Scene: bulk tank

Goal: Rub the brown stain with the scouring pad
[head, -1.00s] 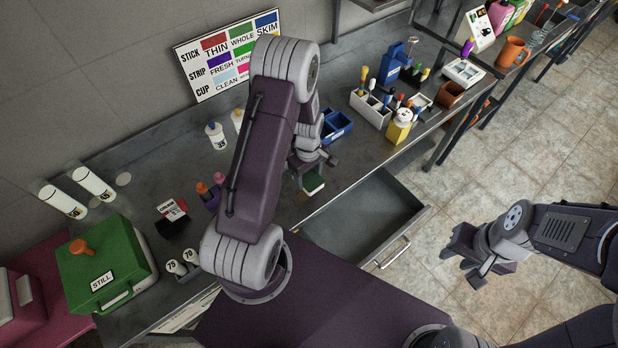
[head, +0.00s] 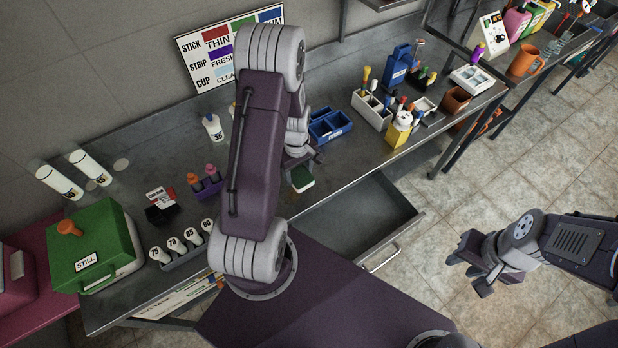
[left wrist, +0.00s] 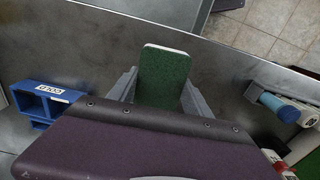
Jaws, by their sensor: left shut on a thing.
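The scouring pad (left wrist: 165,78) is a green block with a thin white edge. In the left wrist view it stands out between the two grey fingers of my left gripper (left wrist: 160,95), which is shut on it. In the head view the green and white pad (head: 302,180) shows beside my left arm, low over or on the steel counter (head: 345,165) near its front edge; I cannot tell whether it touches. My left gripper (head: 300,163) is partly hidden there by my arm. I see no brown stain in either view. My right gripper (head: 470,273) is open and empty over the floor.
An open drawer (head: 360,221) juts out below the counter front. A blue caddy (head: 329,127) stands behind the pad, and a white holder (head: 371,109) with tools is to its right. A rack of numbered white-headed items (head: 190,250) and a green box (head: 98,245) are to the left.

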